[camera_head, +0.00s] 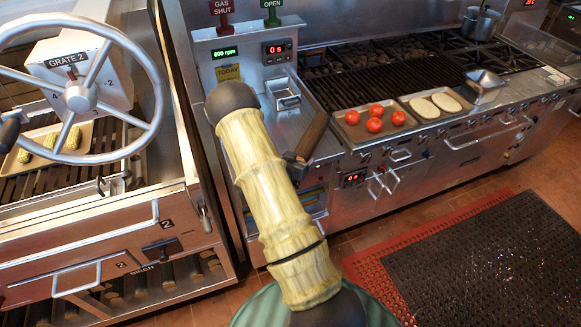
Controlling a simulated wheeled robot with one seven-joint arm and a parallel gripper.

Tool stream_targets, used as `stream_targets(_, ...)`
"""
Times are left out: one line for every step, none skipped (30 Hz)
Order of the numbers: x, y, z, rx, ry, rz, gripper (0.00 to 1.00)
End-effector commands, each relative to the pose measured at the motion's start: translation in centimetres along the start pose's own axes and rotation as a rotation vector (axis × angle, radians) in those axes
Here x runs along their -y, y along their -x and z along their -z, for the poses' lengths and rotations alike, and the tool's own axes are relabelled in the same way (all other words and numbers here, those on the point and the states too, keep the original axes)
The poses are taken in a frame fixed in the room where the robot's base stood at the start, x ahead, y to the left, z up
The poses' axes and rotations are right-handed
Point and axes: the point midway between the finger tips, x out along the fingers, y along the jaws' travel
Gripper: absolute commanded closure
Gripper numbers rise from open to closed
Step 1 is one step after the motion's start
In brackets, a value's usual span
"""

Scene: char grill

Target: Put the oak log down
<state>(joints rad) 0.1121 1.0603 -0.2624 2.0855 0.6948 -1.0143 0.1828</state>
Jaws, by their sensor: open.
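A brown wooden piece (312,135), which looks like the oak log, lies slanted at the counter edge just right of my arm. Its lower end meets a small dark part, and I cannot tell what that part is. My pale, jointed arm rises from the bottom and covers the space left of the wood. I cannot make out my gripper, which seems hidden behind the arm. Whether it touches the wood does not show.
At the left, a grill with a large handwheel (160,100) has several logs (170,277) on its lower rack. Trays of tomatoes (375,124) and pale oval pieces (446,102) stand on the right counter. A black mat (480,260) covers the floor at right.

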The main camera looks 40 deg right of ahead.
Motion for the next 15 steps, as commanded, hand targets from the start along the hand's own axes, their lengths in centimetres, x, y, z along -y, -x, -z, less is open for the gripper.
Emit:
stream_targets(0.0, 0.9, -0.2, 0.001, 0.0, 0.001, 0.22)
stream_targets(0.0, 1.5, -0.2, 0.002, 0.0, 0.001, 0.22)
stream_targets(0.1, 2.3, -0.2, 0.001, -0.001, 0.002, 0.22)
stream_targets(0.1, 2.9, -0.2, 0.001, -0.001, 0.002, 0.22)
stream_targets(0.1, 3.5, -0.2, 0.0, -0.001, 0.002, 0.22)
stream_targets(0.1, 4.2, -0.2, 0.0, -0.001, 0.002, 0.22)
stream_targets(0.0, 4.7, -0.2, 0.001, -0.001, 0.002, 0.22)
stream_targets(0.1, 5.2, -0.2, 0.001, -0.001, 0.002, 0.22)
stream_targets(0.1, 5.7, -0.2, 0.001, -0.001, 0.002, 0.22)
stream_targets(0.1, 6.1, -0.2, 0.001, -0.001, 0.001, 0.22)
stream_targets(0.0, 6.3, -0.1, 0.001, -0.001, 0.001, 0.22)
stream_targets(0.0, 6.6, -0.1, 0.0, -0.001, 0.0, 0.22)
stream_targets(0.0, 6.8, -0.1, 0.0, -0.001, 0.0, 0.22)
stream_targets(-0.1, 6.9, -0.1, 0.0, -0.001, 0.0, 0.22)
stream_targets(-0.1, 7.0, 0.0, 0.0, -0.001, 0.0, 0.22)
